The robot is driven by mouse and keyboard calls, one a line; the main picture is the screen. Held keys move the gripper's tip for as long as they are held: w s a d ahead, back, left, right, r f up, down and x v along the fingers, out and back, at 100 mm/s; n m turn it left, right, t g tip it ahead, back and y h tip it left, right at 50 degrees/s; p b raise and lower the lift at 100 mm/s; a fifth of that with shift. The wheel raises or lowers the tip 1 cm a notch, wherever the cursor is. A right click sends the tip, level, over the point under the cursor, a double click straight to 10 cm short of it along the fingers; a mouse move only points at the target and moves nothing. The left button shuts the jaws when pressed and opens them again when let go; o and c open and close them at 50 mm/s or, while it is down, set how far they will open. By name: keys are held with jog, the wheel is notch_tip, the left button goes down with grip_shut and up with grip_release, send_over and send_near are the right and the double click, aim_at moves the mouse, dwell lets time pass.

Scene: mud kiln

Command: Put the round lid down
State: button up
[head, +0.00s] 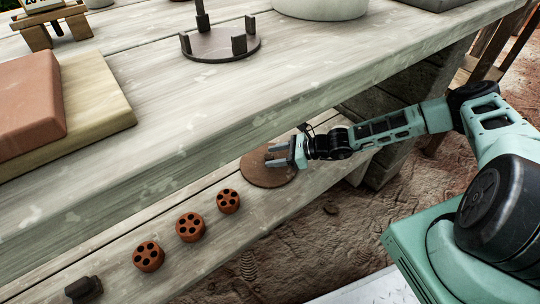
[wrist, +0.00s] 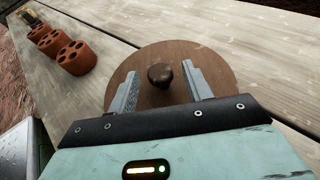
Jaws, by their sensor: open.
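The round lid (head: 262,176) is a flat brown wooden disc. It lies on the lower shelf board under the table, partly covered by my gripper in the head view. In the wrist view the lid (wrist: 220,72) lies flat on grey planks, with a dark knob (wrist: 160,75) at its middle. My gripper (head: 272,156) is open just over the lid. In the wrist view its two fingers (wrist: 160,86) stand on either side of the knob, with a gap on each side.
Several orange perforated clay pieces (head: 190,227) stand in a row on the lower shelf (head: 110,262), left of the lid. A small dark object (head: 84,289) sits at the row's near end. The tabletop (head: 300,75) overhangs the shelf.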

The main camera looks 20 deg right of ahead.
jog(key=p+v, duration=0.2)
jog(key=v, duration=0.8)
jog(key=shift+a+r+p, duration=0.1)
jog(key=shift+p, duration=0.3)
